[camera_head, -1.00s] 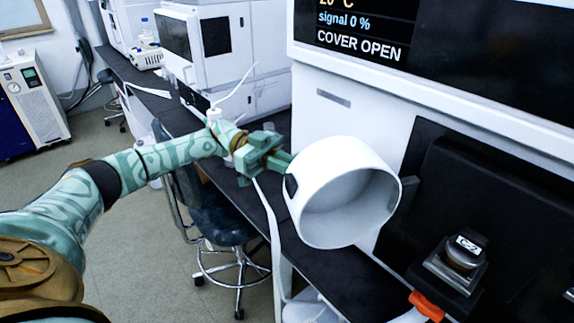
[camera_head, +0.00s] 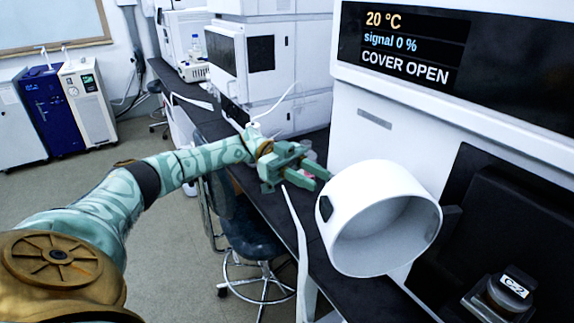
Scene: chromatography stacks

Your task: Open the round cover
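The round cover (camera_head: 385,180) is a white, hollow cylinder. It stands swung out from the white instrument (camera_head: 400,125), its open end facing right and toward me. A dark oval patch (camera_head: 326,208) is on its left side. The instrument's display (camera_head: 405,60) reads "COVER OPEN". My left gripper (camera_head: 318,178) is just left of the cover, its two green fingers parted with nothing seen between them. The fingertips are close to the cover; a small gap seems to show. My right gripper is not in view.
A dark recess with a small labelled block (camera_head: 500,295) is at the lower right. A black bench (camera_head: 262,190) runs back to more white instruments (camera_head: 265,60). A blue stool (camera_head: 262,240) stands beside it. The floor at left is open.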

